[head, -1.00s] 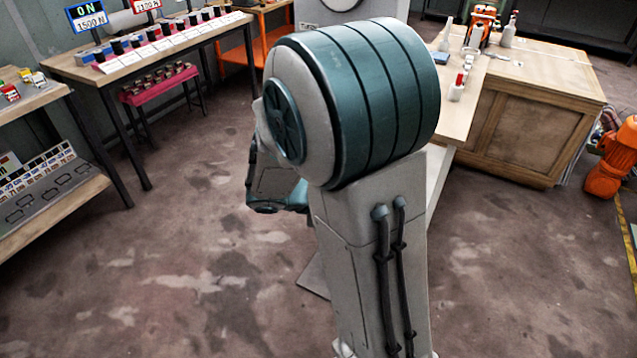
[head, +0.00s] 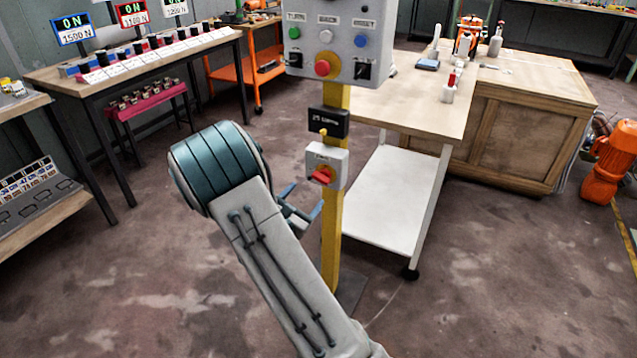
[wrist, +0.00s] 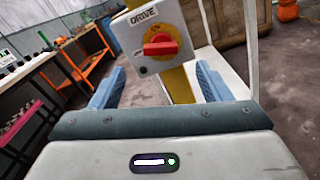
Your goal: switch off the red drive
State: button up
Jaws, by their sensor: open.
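The red drive switch (head: 321,175) is a red knob on a light grey box (head: 334,156), mounted low on a yellow post. In the wrist view the box is labelled DRIVE, and its red handle (wrist: 160,47) lies about horizontal on a yellow plate. My gripper (head: 303,203) is partly hidden behind my arm in the head view, just left of the post. In the wrist view its two blue fingers (wrist: 160,88) are spread apart with nothing between them. The knob shows ahead of and above the fingertips, apart from them.
A grey control panel (head: 338,22) with several buttons and a red knob tops the yellow post (head: 331,235). A dark label box (head: 330,122) sits between. A white trolley (head: 385,195) stands right behind the post. Open floor lies at left.

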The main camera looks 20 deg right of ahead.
aim_at(320, 179)
jog(key=x, duration=0.8)
jog(key=shift+w+d, duration=0.25)
jog(key=shift+d, duration=0.1)
jog(key=c, duration=1)
